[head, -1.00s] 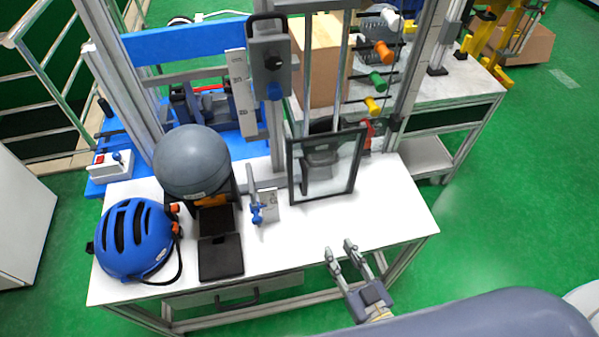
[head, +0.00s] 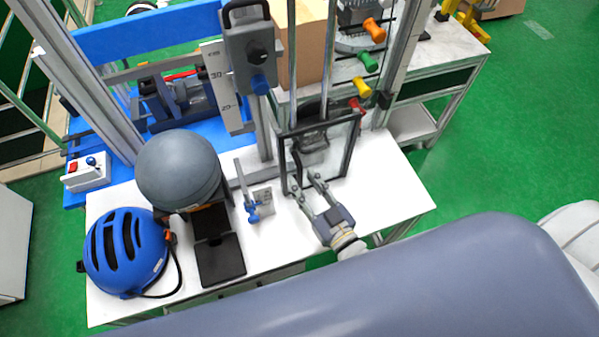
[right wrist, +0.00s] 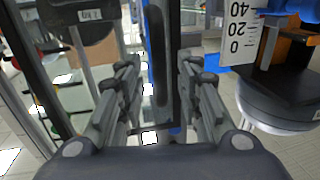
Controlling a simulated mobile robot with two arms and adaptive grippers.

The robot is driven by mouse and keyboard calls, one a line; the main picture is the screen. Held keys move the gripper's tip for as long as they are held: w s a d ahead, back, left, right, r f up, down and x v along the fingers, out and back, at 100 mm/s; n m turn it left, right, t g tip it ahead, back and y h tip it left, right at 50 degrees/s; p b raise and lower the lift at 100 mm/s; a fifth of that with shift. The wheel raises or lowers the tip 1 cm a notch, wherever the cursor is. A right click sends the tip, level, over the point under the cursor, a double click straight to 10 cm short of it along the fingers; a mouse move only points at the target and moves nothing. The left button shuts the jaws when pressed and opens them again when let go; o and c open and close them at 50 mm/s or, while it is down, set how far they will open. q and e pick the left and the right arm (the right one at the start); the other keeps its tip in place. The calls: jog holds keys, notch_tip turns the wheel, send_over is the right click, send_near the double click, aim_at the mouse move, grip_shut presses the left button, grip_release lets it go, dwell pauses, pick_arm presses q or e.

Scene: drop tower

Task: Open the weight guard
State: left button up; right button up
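The weight guard (head: 352,147) is a clear panel in a dark frame. It stands upright in front of the drop weight (head: 314,142) on the tower's metal rods and looks closed. My right gripper (head: 307,186) is at the guard's lower left part, with its fingers apart. In the right wrist view, a dark upright bar (right wrist: 174,70) of the guard shows beyond and between the open fingers (right wrist: 158,85). I cannot tell whether they touch it. My left gripper is not in view.
A grey ball-shaped headform (head: 178,168) and a blue helmet (head: 125,250) are on the white table (head: 390,195) at left. A small blue-handled latch piece (head: 254,207) stands just left of my right gripper. A grey control box (head: 248,50) hangs on the post above.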

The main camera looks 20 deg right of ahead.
jog(key=x, duration=0.2)
jog(key=shift+w+a, duration=0.1)
jog(key=shift+w, duration=0.3)
jog(key=shift+c, duration=0.6)
jog(key=c, duration=0.4)
grip_shut()
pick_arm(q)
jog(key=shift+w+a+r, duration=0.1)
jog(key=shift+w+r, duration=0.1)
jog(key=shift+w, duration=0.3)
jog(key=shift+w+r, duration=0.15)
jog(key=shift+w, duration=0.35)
